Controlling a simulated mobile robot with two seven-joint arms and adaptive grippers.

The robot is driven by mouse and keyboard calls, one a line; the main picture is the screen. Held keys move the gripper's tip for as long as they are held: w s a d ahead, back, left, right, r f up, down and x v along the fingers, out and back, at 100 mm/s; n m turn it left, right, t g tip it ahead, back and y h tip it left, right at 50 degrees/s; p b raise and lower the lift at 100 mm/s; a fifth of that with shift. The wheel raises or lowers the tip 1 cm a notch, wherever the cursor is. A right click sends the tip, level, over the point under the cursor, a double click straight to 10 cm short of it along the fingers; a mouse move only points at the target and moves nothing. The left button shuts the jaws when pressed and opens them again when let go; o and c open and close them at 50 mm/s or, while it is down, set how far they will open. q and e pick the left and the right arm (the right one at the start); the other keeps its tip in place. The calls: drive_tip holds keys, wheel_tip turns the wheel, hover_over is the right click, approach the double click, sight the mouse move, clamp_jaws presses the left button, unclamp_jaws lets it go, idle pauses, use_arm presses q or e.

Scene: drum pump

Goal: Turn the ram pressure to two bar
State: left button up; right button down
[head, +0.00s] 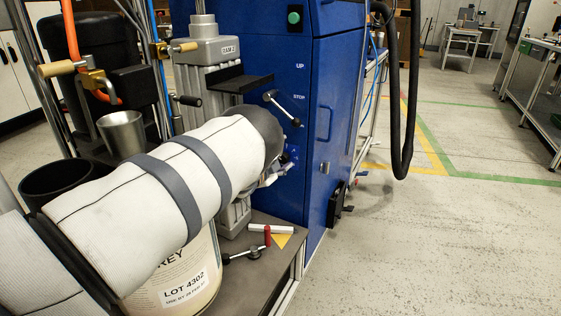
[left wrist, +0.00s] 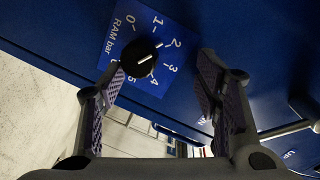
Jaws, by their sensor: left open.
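The line lies roughly toward the 2; the exact setting is hard to read. My left gripper (left wrist: 163,63) is open in the left wrist view. One finger's tip is close beside the knob; I cannot tell if they touch. The other finger stands well apart from it. In the head view my left gripper (head: 276,173) is mostly hidden behind my arm, at the blue cabinet (head: 335,125). My right gripper is not in view.
A lever handle (head: 283,108) sticks out above my left wrist. A pail labelled LOT 4302 (head: 185,287) stands below my arm. Small tools lie on the grey bench (head: 268,270). A black hose (head: 398,130) hangs to the right, with open floor beyond.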

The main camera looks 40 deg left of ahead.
sight(282, 161)
use_arm(q)
wheel_tip(282, 161, up, 8)
drive_tip(key=shift+a+f, duration=0.1)
drive_tip(key=shift+a, duration=0.05)
